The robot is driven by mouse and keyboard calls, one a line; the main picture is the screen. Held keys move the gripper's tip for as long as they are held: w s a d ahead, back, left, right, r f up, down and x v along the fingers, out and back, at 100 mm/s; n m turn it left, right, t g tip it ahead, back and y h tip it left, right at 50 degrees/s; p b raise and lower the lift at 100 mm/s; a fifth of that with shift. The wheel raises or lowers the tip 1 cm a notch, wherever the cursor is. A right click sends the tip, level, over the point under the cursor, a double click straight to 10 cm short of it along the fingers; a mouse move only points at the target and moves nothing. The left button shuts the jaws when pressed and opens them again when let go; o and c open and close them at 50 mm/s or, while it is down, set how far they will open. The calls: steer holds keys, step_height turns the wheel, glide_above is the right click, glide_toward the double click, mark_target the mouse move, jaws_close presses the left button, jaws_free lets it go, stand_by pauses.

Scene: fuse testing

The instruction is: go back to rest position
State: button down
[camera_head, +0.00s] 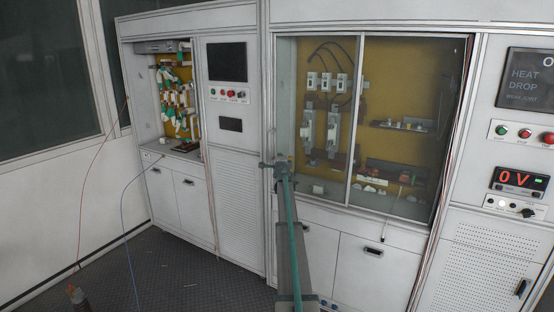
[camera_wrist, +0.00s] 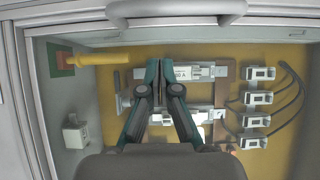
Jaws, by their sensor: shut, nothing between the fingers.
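My gripper (camera_head: 281,166) is in front of the glazed middle cabinet (camera_head: 345,205) in the head view, at the end of my arm, which reaches up from the bottom. In the wrist view my gripper (camera_wrist: 160,85) has its green and black fingers brought together, with nothing seen held between them. The fingers cover part of these units. In the head view two tall fuse units (camera_head: 333,131) stand behind the glass, apart from my gripper.
A white handle bar (camera_wrist: 175,9) crosses the top of the wrist view. A yellow handle (camera_wrist: 95,58) and several wired white blocks (camera_wrist: 256,98) flank the fingers. An open cabinet (camera_head: 175,100) is left; a panel reading 0 V (camera_head: 517,180) is right. Floor (camera_head: 190,275) shows lower left.

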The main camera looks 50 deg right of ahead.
steer(key=v, duration=0.8)
steer(key=s+a+f+n+g+y, duration=0.3)
steer(key=a+f+n+y, duration=0.65)
steer(key=a+f, duration=1.25)
steer(key=s+a+f+n+g+y, duration=0.1)
steer(key=s+a+f+n+g, duration=0.4)
steer(key=a+f, duration=0.65)
steer(key=s+a+f+n+g+y, duration=0.1)
steer(key=s+a+f+n+y, duration=0.15)
steer(key=s+a+f, duration=0.7)
steer(key=s+a+f+n+g, duration=0.25)
steer(key=s+a+f, duration=0.35)
steer(key=s+a, duration=0.3)
steer(key=s+a+f+n+g, duration=0.25)
steer(key=s+a+f, duration=0.45)
steer(key=a, duration=0.5)
steer(key=s+a+f+n+g, duration=0.1)
steer(key=s+a, duration=0.3)
steer(key=s, duration=0.4)
steer(key=s+a+f+n+g, duration=0.1)
steer(key=s+a+n+g, duration=0.1)
steer(key=s, duration=0.7)
steer(key=s+a+f+n+g, duration=0.1)
steer(key=s+a+g, duration=0.2)
steer(key=s+a, duration=0.4)
steer(key=shift+s+n+h, duration=0.3)
steer(key=shift+s+h, duration=0.1)
steer(key=shift+s, duration=0.55)
